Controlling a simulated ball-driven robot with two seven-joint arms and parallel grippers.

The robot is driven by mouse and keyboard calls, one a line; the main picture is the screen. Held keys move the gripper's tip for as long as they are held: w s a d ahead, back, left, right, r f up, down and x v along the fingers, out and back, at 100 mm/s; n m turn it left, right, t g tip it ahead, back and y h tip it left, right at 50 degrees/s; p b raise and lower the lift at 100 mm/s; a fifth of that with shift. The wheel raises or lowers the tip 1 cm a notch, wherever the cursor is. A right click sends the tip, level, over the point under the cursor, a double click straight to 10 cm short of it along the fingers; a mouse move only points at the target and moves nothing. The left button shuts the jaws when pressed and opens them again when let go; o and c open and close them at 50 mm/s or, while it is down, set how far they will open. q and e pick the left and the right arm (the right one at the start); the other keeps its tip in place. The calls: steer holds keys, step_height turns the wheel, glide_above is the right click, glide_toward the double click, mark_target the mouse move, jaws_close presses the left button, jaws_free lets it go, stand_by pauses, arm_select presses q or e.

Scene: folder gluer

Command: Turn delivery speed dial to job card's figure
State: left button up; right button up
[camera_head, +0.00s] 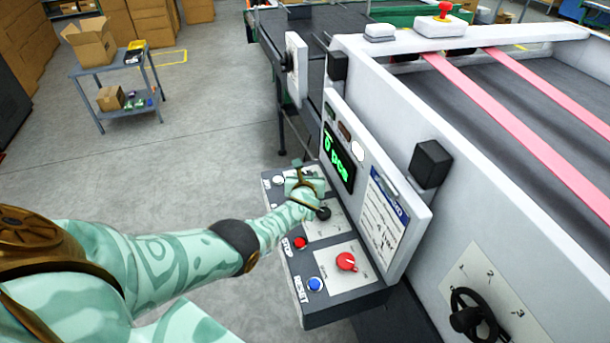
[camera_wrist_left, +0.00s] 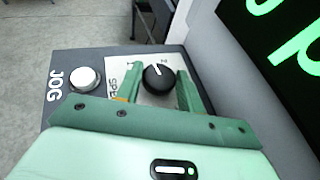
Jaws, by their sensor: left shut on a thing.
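The black speed dial (camera_wrist_left: 158,78) with a white pointer line sits on a pale scale plate lettered "SPE", partly covered, in the left wrist view. My left gripper (camera_wrist_left: 158,84) is shut on it, one finger on each side. The pointer leans up and slightly left in that view. In the head view my left gripper (camera_head: 308,182) covers that part of the control panel (camera_head: 336,304) and hides the dial. The job card (camera_head: 383,217) hangs on the upright panel face to the right; its writing is too small to read. My right gripper is not in view.
A white JOG button (camera_wrist_left: 86,79) is beside the dial. Nearer on the panel are another black knob (camera_head: 323,213), a red STOP button (camera_head: 299,243), a red rotary switch (camera_head: 346,261) and a blue RESET button (camera_head: 314,284). A green-lit display (camera_head: 338,158) stands close behind.

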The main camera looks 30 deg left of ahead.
arm_select(q)
steer(key=n+y+b, duration=0.1)
steer(key=n+g+y+b, duration=0.1)
steer(key=shift+w+d+f+y, duration=0.15)
steer(key=shift+y, duration=0.15)
steer(key=shift+r+n+g+y+b, duration=0.2)
steer(key=shift+n+g+y+b, duration=0.6)
steer(key=shift+n+g+b, duration=0.35)
steer(key=shift+w, duration=0.1)
steer(key=o, duration=1)
